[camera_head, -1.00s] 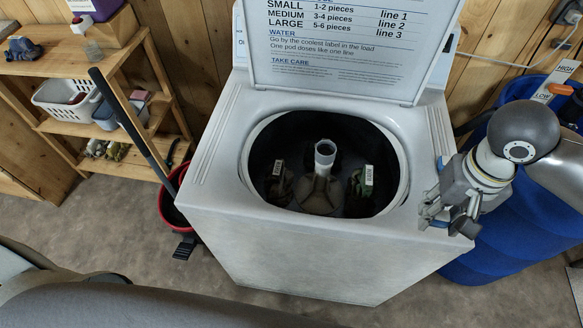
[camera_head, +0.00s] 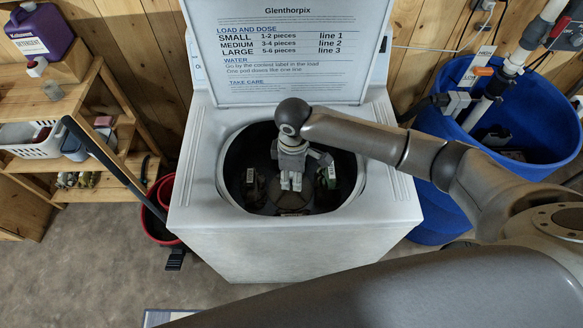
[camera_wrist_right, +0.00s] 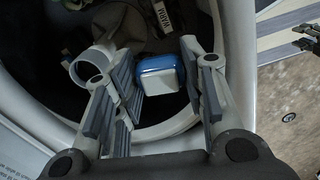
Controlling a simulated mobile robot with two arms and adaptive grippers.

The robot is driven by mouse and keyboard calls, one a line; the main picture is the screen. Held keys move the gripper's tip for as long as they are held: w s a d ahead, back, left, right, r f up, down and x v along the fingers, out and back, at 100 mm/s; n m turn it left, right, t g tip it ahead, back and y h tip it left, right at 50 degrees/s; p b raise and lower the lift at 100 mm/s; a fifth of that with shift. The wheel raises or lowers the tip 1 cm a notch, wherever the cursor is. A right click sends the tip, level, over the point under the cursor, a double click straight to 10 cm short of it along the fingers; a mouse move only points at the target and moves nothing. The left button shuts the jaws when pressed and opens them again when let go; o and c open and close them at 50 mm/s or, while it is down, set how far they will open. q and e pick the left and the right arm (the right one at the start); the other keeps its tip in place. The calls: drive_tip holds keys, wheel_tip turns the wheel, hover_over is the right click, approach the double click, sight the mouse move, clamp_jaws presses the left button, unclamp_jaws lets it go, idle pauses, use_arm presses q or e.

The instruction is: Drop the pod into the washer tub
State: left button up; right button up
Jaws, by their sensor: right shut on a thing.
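The washer (camera_head: 290,243) stands in the middle of the head view with its lid up. Its round tub (camera_head: 237,150) is open and dark inside. My right gripper (camera_head: 291,186) points down over the tub opening, inside the rim as seen from the head. In the right wrist view the same gripper (camera_wrist_right: 168,90) is shut on the pod (camera_wrist_right: 158,76), a small blue and white block between its finger pads. The pod is hidden in the head view. The pale agitator (camera_wrist_right: 95,66) rises in the tub beside the left finger in the wrist view. My left gripper is not in view.
The raised lid (camera_head: 290,85) stands behind the opening. A blue barrel (camera_head: 535,110) is at the right. Wooden shelves (camera_head: 85,100) and a red bucket (camera_head: 160,238) are at the left.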

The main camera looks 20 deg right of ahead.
drive_tip(key=f+b, duration=0.6)
drive_tip(key=f, duration=0.1)
drive_tip(key=f+n+b, duration=0.1)
drive_tip(key=f+b, duration=0.4)
drive_tip(key=f, duration=0.2)
drive_tip(key=f+n+b, duration=0.1)
drive_tip(key=f+b, duration=0.5)
drive_tip(key=f, duration=0.2)
drive_tip(key=shift+s+a+b, duration=0.1)
drive_tip(key=shift+a+b, duration=0.15)
drive_tip(key=shift+b, duration=0.05)
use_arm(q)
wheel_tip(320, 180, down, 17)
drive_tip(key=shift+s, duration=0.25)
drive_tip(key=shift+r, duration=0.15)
use_arm(e)
drive_tip(key=o, duration=0.9)
drive_tip(key=shift+o, duration=0.2)
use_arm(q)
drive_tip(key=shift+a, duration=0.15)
use_arm(e)
drive_tip(key=shift+r, duration=0.1)
wheel_tip(320, 180, up, 12)
